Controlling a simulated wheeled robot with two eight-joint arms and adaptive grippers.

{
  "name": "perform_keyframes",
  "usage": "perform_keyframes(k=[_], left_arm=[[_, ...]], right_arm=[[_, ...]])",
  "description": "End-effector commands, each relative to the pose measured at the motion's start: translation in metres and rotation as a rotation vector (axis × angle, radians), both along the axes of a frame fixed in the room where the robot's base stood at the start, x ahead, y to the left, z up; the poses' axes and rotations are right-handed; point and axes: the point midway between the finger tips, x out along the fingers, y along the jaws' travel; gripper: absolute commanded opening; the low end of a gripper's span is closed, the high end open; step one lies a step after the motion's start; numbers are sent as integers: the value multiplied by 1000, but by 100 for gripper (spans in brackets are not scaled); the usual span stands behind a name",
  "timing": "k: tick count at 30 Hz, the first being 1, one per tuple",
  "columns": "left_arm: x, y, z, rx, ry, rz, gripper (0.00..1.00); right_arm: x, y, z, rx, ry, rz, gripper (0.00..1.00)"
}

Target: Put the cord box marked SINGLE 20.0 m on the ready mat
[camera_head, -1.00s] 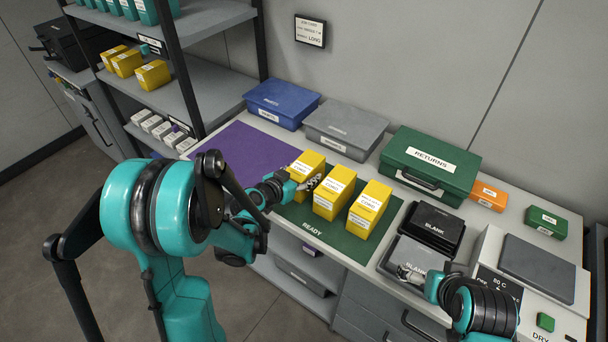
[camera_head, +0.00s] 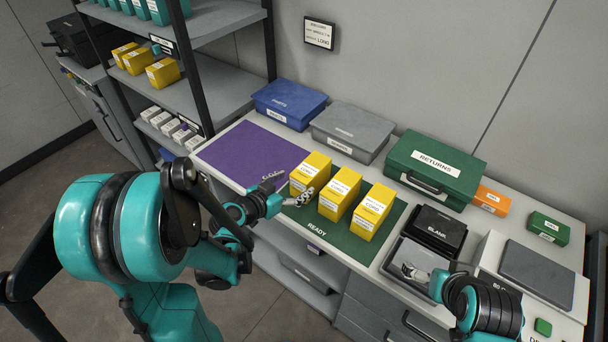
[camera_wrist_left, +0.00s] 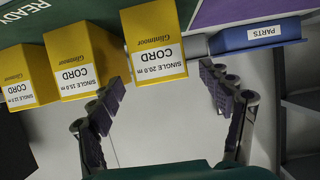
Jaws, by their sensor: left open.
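The yellow cord box marked SINGLE 20.0 m (camera_wrist_left: 158,42) stands upright at the left end of the green ready mat (camera_head: 357,247); in the head view it is the leftmost of three yellow boxes (camera_head: 311,172). My left gripper (camera_head: 285,188) is open, just to the left and front of this box, with nothing in it. In the left wrist view the open fingers (camera_wrist_left: 160,85) spread in front of the box, apart from it. My right gripper (camera_head: 412,272) is over the grey BLANK tray at lower right; its finger gap is unclear.
Two more yellow boxes (camera_head: 340,195) (camera_head: 373,212) stand on the mat. A purple mat (camera_head: 250,155) lies empty to the left. Behind are a blue PARTS box (camera_head: 289,102), a grey box (camera_head: 350,130) and the green RETURNS case (camera_head: 434,170). Shelves (camera_head: 215,85) stand left.

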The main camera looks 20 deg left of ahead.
Motion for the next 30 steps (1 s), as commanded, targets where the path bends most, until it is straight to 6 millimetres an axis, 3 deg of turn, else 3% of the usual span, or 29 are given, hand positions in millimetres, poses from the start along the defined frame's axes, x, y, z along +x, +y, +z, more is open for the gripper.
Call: perform_keyframes(k=[8,14,21,27,30], left_arm=[[-27,7,12,0,10,-1,79],[-46,-18,17,-7,157,-2,79],[-107,-42,29,27,422,105,79],[-157,-36,41,74,528,248,79],[-172,-31,46,90,545,299,79]], right_arm=[[0,0,8,0,0,0,100],[0,0,8,0,0,0,100],[0,0,8,0,0,0,100],[0,0,8,0,0,0,100],[0,0,8,0,0,0,100]])
